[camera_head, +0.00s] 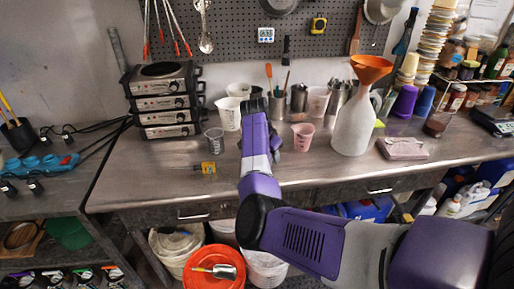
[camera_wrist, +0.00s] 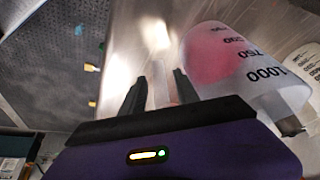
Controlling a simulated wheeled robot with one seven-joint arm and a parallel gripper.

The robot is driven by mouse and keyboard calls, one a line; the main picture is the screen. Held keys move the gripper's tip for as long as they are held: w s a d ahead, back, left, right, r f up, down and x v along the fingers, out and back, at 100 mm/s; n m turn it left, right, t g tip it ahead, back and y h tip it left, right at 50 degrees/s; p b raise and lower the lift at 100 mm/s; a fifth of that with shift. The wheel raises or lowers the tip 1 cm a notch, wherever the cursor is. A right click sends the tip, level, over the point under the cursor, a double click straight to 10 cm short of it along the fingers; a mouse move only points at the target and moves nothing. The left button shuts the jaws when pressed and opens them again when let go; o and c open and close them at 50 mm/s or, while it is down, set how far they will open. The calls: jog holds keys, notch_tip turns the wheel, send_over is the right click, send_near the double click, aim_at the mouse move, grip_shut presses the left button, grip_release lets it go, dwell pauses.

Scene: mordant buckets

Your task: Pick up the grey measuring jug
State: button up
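A small grey, see-through measuring jug (camera_head: 214,141) stands on the steel bench, left of my arm in the head view. My gripper (camera_wrist: 159,84) shows in the wrist view with its two dark fingers apart. A pale patch shows between the fingers; I cannot tell what it is. A large translucent jug (camera_wrist: 252,75) marked 500, 750 and 1000 is close to the right finger, with a pinkish area showing through. In the head view my arm hides most of the gripper, which is over the bench to the right of the grey jug.
White jugs (camera_head: 229,114) stand behind the grey jug, and a pink cup (camera_head: 303,136) stands right of my arm. A white bottle with an orange funnel (camera_head: 371,68) is further right. Stacked hot plates (camera_head: 163,98) stand left. A yellow item (camera_head: 208,168) lies in front.

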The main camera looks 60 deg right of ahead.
jog(key=c, duration=0.7)
jog(key=shift+r, duration=0.1)
dwell(0.8)
